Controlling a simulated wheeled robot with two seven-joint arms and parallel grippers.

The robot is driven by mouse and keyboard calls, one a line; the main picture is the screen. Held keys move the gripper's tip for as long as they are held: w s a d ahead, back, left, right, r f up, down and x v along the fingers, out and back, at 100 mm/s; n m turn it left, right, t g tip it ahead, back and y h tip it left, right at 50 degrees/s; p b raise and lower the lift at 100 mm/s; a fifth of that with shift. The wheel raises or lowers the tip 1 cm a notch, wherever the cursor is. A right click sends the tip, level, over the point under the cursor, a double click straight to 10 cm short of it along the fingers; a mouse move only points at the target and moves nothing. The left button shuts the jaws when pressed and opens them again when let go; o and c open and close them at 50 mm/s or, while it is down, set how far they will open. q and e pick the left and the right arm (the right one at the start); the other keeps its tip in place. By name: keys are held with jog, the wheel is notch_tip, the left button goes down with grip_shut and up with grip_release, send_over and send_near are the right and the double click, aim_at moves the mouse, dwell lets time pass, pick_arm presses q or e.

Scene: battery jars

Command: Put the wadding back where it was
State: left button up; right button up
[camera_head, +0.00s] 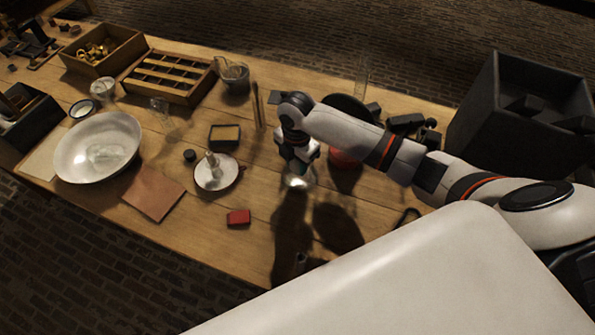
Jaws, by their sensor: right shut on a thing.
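My right gripper (298,158) is over the middle of the table, pointing down. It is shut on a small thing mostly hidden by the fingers. A bright, pale, glassy patch (297,182) shows just under the fingertips; I cannot tell whether it is wadding or a glass jar. A pale, crumpled-looking patch (104,154) shows in the wide white bowl (70,158) at the left; I cannot tell whether it is wadding. My left gripper is not in view.
A white dish (205,184) with a pale upright piece, a red block (238,217) and a brown mat (153,194) lie left of the gripper. A divided wooden tray (168,77) and a grey mortar (235,78) stand behind. A large black box (483,115) stands at the right.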

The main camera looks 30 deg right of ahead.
aim_at(297, 179)
jog(key=shift+f, duration=2.5)
jog(key=shift+f, duration=0.1)
jog(key=o, duration=0.7)
jog(key=shift+c, duration=0.2)
notch_tip(297, 179, up, 12)
jog(key=shift+r, duration=0.15)
